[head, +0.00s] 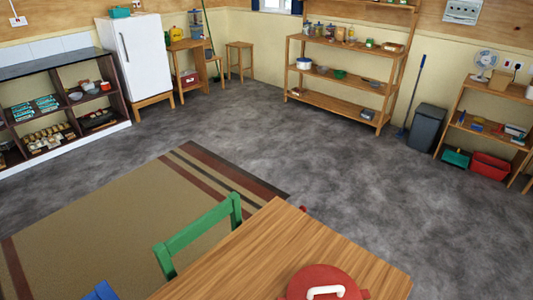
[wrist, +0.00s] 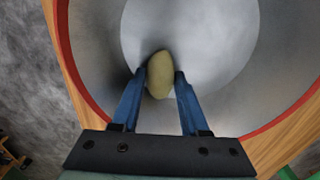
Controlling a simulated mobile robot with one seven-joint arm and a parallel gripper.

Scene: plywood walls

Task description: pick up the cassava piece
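The cassava piece (wrist: 160,76) is a pale yellow-tan oval lump in the wrist view. It is inside a wide grey metal pot (wrist: 276,70) with a red rim. My gripper (wrist: 160,74) reaches down into the pot, with one blue finger on each side of the piece. The fingertips are very close to its sides; whether they touch it is not clear. The head view shows neither my gripper nor the cassava piece.
The pot stands on a wooden surface. In the head view, a red lid (head: 325,283) with a white handle lies on the wooden table (head: 270,250). A green chair (head: 198,228) stands at its left edge.

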